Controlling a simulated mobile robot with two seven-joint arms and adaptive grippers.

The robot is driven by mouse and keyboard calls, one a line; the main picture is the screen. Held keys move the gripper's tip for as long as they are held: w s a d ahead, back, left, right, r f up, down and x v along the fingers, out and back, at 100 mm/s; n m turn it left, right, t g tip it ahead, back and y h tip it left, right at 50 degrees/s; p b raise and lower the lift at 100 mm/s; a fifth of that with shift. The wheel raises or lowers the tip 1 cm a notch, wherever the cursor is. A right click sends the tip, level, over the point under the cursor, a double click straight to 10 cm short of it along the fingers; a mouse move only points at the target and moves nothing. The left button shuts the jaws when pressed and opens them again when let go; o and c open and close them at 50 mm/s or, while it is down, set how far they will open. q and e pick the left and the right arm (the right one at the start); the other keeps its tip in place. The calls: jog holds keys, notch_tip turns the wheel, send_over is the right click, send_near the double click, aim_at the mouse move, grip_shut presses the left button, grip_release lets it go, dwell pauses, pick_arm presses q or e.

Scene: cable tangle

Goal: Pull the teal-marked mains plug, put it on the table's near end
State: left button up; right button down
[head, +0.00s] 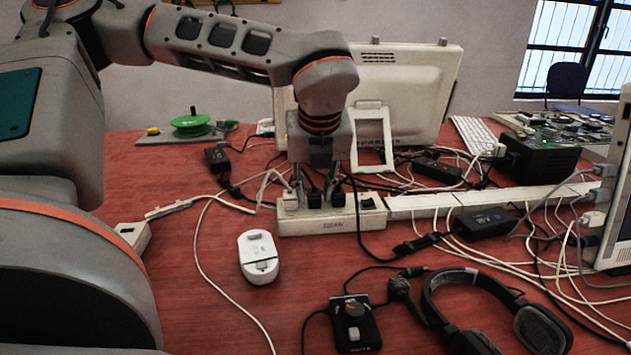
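My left gripper (315,188) points straight down over a white power strip (330,226). Its two fingers stand apart, one on each side of a black plug (314,199) in the strip; I cannot see contact with it. Another black plug (338,198) is seated just to the right, and a white plug (290,202) to the left. No teal mark shows clearly on any plug; the fingers hide part of them. The red table (200,310) carries the strip, and its near part lies low in the picture. My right gripper is not in view.
A white mouse-like device (259,257) lies before the strip. A black control box (355,323) and headphones (480,300) lie nearer, at right. Loose cables surround the strip. A white monitor (405,95) stands behind. Bare tabletop shows around the white device.

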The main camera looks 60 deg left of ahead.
aim_at(315, 193)
pick_arm(q)
grip_shut()
jog(key=c, duration=0.5)
grip_release()
jog(key=shift+c, duration=0.2)
grip_shut()
jog(key=shift+r, duration=0.45)
jog(key=shift+r+p, duration=0.4)
jog(key=shift+r, duration=0.8)
